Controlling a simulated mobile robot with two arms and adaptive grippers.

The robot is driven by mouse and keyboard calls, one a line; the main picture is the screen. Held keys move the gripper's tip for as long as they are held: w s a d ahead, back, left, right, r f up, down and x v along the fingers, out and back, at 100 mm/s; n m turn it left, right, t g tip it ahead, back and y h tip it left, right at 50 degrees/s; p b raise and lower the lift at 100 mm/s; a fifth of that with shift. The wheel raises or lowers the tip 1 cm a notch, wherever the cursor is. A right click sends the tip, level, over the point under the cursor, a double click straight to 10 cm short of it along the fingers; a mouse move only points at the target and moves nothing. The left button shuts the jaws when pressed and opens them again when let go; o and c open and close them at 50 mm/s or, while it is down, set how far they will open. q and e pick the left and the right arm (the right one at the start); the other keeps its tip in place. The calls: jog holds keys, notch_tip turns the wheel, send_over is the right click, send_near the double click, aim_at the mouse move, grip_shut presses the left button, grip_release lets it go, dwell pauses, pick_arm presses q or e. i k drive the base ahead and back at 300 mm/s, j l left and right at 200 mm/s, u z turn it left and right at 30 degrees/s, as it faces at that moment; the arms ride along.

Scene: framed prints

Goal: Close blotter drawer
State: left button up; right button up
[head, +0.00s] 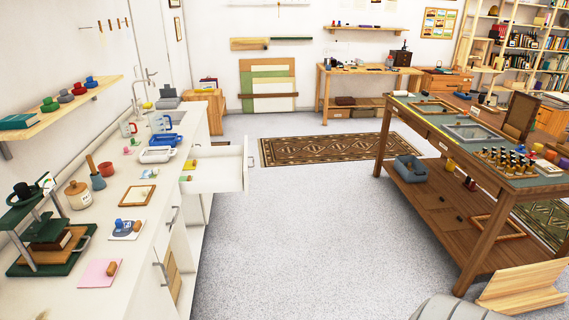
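A white drawer (222,184) stands pulled out from the long white counter (146,222) on the left. Its front panel (246,164), with a handle on the outer face, sticks out over the floor. A few small yellow and green items show at the drawer's counter end. Whether it is the blotter drawer I cannot tell from any label. Neither of my grippers is in view.
The counter top holds a green press (45,240), a clay jar (78,194) and blue trays (166,140). A wooden worktable (450,160) stands to the right. The grey floor (285,235) between them is clear, with a patterned rug (330,149) beyond.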

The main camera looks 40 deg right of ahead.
aim_at(219, 169)
jog(key=l+z, duration=0.2)
jog(key=l, duration=0.2)
jog(key=i+l+z, duration=0.2)
jog(key=l, duration=0.2)
jog(key=l+z, duration=0.2)
jog(key=l, duration=0.2)
jog(key=l+z, duration=0.2)
jog(key=l, duration=0.2)
jog(key=i, duration=0.15)
